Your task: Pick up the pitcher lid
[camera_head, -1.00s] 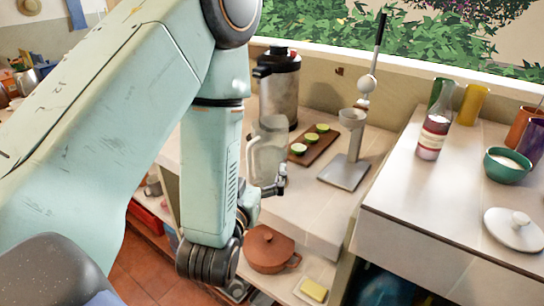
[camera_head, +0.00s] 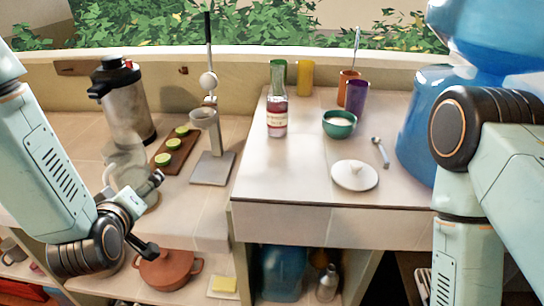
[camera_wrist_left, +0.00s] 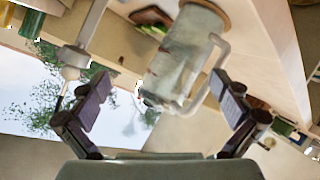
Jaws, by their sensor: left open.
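The pitcher lid (camera_head: 354,176), a white disc with a small knob, lies flat on the raised right counter. The clear glass pitcher (camera_head: 127,168) stands on the lower left counter, partly behind my left gripper (camera_head: 151,216). That gripper is open and empty, in front of the left counter and well to the left of the lid. In the left wrist view, the pitcher (camera_wrist_left: 188,50) with its handle appears beyond the two spread fingers (camera_wrist_left: 163,102); the lid does not show there. My right arm comes in at the right, but its gripper is out of view.
Near the lid are a green bowl (camera_head: 339,124), a spoon (camera_head: 381,152), a sauce bottle (camera_head: 277,115) and a large blue container (camera_head: 420,125). A metal dispenser (camera_head: 125,105), lime board (camera_head: 175,150) and juicer stand (camera_head: 212,165) occupy the left counter. Bare counter lies left of the lid.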

